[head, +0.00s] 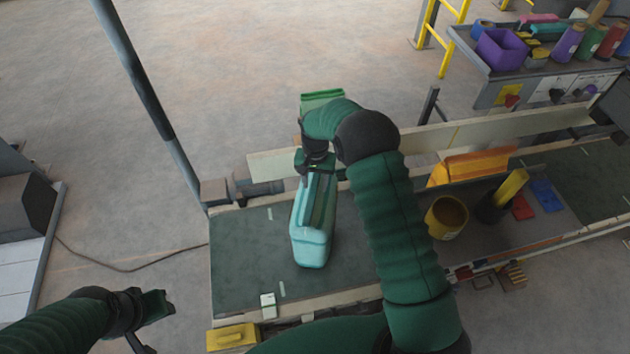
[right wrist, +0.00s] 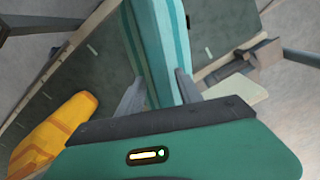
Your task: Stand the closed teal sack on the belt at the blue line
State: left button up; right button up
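The teal sack (head: 313,235) is over the dark green belt (head: 240,265) in the head view, with its top end at my right gripper (head: 316,165). In the right wrist view the sack (right wrist: 158,45) runs away from the palm between the two grey fingers of my right gripper (right wrist: 158,92), which press on its sides. I cannot tell whether its base touches the belt. Short pale marks (head: 282,290) show on the belt; I cannot make out a blue line. My left gripper (head: 150,308) is at the lower left, off the belt, its fingers unclear.
A yellow cup (head: 446,217), an orange sack-like object (head: 470,166) and a blue piece (head: 543,195) lie to the right. A pale rail (head: 270,164) runs behind the belt. A yellow block (head: 233,337) is at the front edge. The belt's left part is clear.

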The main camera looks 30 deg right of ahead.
jog(key=shift+a, duration=0.1)
jog(key=shift+w+r, duration=0.1)
jog(key=shift+r, duration=0.3)
notch_tip(320, 180, up, 11)
jog(key=b, duration=0.2)
jog(key=s+a+n+t, duration=0.1)
jog(key=s+a+n, duration=0.2)
jog(key=s, duration=0.8)
jog(key=s+a+f+n+t, duration=0.1)
jog(key=s+a+n, duration=0.3)
jog(key=s, duration=0.7)
jog(key=shift+s+a+f+t+b, duration=0.3)
jog(key=shift+a, duration=0.15)
jog(key=shift+s+a, duration=0.1)
